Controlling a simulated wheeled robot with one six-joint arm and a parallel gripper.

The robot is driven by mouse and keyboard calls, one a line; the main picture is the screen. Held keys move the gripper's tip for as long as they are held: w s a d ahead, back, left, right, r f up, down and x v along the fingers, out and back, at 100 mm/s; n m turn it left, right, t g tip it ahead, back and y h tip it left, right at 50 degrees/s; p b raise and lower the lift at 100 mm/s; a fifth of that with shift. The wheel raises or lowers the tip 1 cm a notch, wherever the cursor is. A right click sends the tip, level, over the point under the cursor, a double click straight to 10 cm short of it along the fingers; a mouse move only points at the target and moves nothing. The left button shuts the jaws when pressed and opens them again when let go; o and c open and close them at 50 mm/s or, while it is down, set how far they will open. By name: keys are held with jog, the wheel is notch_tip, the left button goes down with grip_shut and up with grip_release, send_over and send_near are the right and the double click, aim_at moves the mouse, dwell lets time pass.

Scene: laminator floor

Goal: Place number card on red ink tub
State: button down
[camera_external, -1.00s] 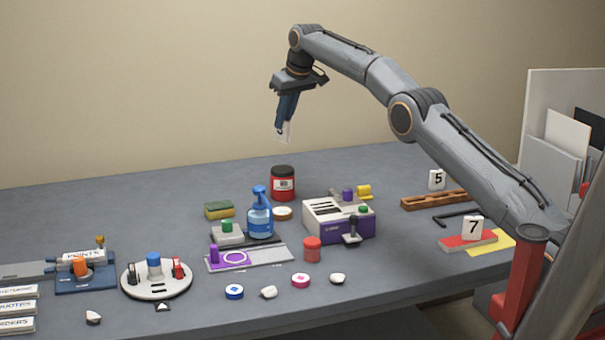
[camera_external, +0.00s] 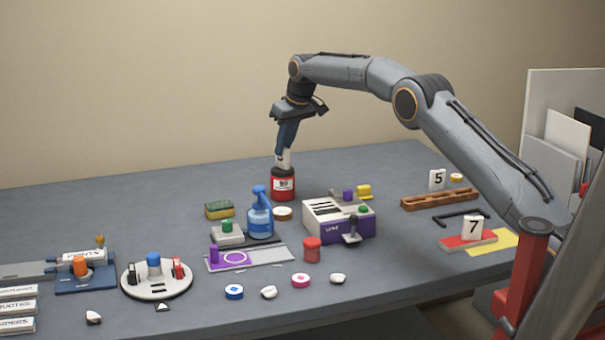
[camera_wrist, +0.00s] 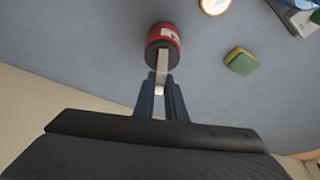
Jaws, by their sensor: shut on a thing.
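The red ink tub (camera_external: 283,185) has a black lid and a white label and stands upright at the back middle of the table. My gripper (camera_external: 283,153) is directly above it, pointing down, shut on a white number card (camera_external: 284,161). The card's lower edge is at the tub's lid; I cannot tell whether it touches. In the wrist view the card (camera_wrist: 161,62) shows edge-on between my fingers (camera_wrist: 160,88), over the lid of the red tub (camera_wrist: 164,36). The card's number is not readable.
A blue spray bottle (camera_external: 260,218), a green-yellow sponge (camera_external: 219,210) and a round wooden-looking disc (camera_external: 283,213) stand in front of the tub. A purple-white machine (camera_external: 338,221) is to the right. Cards 5 (camera_external: 437,179) and 7 (camera_external: 472,228) stand farther right. Table behind the tub is clear.

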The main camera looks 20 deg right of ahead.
jog(key=c, duration=1.8)
grip_release()
jog(key=shift+f, duration=0.1)
jog(key=b+v, duration=0.2)
jog(key=v, duration=1)
